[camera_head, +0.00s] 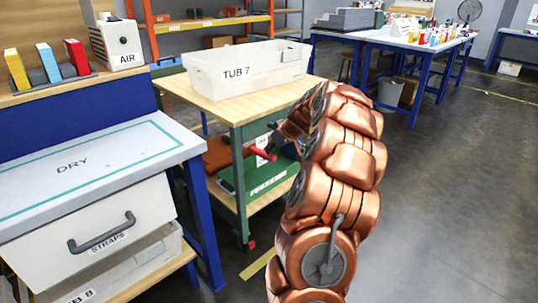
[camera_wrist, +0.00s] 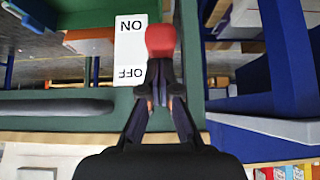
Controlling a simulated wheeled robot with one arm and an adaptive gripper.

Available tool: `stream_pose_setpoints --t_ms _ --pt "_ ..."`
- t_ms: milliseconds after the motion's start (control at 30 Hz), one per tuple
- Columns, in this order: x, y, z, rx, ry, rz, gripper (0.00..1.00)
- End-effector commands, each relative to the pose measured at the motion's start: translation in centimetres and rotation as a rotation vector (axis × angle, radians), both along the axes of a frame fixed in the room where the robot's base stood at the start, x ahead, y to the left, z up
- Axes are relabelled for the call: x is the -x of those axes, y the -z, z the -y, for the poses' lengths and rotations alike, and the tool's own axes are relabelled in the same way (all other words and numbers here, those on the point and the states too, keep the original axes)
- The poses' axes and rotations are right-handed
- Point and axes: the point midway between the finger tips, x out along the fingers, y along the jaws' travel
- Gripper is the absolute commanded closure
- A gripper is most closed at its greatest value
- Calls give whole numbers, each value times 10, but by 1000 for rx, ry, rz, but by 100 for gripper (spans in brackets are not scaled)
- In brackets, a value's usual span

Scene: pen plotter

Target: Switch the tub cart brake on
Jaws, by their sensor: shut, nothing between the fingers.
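The tub cart (camera_head: 237,151) has a wooden top and green frame and carries a white tub (camera_head: 245,74) marked TUB 7. The brake lever's red knob (camera_head: 263,154) is at the cart's near side, by a white label (camera_head: 262,142). In the wrist view the red knob (camera_wrist: 160,40) is beside the ON word of the ON/OFF label (camera_wrist: 130,50), which appears upside down. My gripper (camera_wrist: 161,98) is shut and empty, its tips just below the knob in that view. They overlap the lever's shaft; contact cannot be told. In the head view my arm partly hides the gripper.
A green case (camera_head: 258,178) and an orange-brown item (camera_head: 222,155) are on the cart's lower shelf. A bench marked DRY (camera_head: 100,168) with a STRAPS drawer (camera_head: 95,222) stands at left. Open floor (camera_head: 440,200) lies at right.

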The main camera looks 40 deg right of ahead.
Motion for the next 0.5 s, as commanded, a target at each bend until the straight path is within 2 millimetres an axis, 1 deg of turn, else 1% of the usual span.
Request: stream_pose_setpoints --t_ms 33,300,500 --pt "1 12 -2 -4 -1 27 100" --pt "6 29 -2 -1 -3 169 100" --pt "9 35 -2 2 -2 259 100"
